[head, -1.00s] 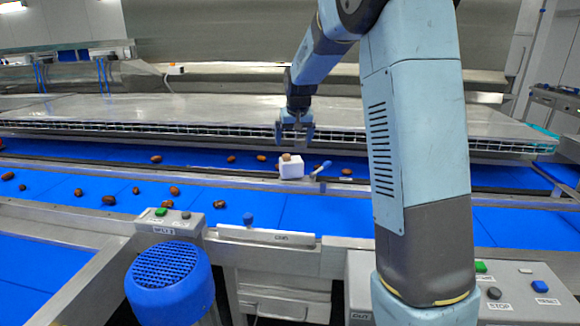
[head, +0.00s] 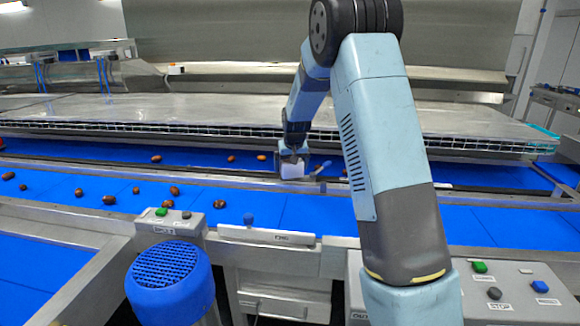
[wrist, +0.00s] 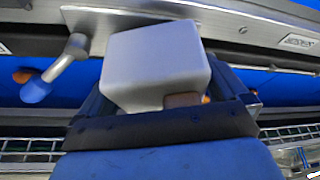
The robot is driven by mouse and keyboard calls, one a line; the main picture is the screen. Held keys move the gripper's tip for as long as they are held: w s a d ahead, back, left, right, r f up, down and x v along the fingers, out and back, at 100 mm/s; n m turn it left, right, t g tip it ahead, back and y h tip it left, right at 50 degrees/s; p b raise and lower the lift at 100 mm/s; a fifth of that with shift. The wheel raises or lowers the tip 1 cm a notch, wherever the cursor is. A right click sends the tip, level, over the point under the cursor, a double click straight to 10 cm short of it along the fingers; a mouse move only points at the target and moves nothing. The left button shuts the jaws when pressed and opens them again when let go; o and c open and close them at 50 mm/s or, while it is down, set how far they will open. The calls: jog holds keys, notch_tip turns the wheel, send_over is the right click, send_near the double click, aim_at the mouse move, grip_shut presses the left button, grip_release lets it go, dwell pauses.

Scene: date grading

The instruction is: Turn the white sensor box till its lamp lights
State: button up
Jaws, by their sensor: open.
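The white sensor box (head: 292,172) sits on the metal rail between the two blue belts in the head view. It fills the middle of the wrist view (wrist: 155,60). My gripper (head: 293,161) is down over the box from above. In the wrist view my gripper (wrist: 163,95) is open, with one jaw on each side of the box; I cannot tell whether they touch it. A small brownish part (wrist: 182,100) shows at the box's near edge; I cannot tell whether it is the lamp, or whether it is lit.
A lever with a blue knob (wrist: 36,89) stands close beside the box; its knob also shows in the head view (head: 326,164). Several brown dates lie on the blue belts (head: 300,206). A metal cover (head: 200,112) spans behind. Button panels stand in front.

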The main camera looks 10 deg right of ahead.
jog(key=shift+f, duration=0.15)
jog(key=c, duration=0.8)
jog(key=shift+o, duration=0.2)
jog(key=shift+d+m+h, duration=0.1)
jog(key=shift+m+h, duration=0.7)
jog(key=shift+m, duration=1.2)
jog(key=o, duration=0.8)
jog(key=shift+c, duration=0.2)
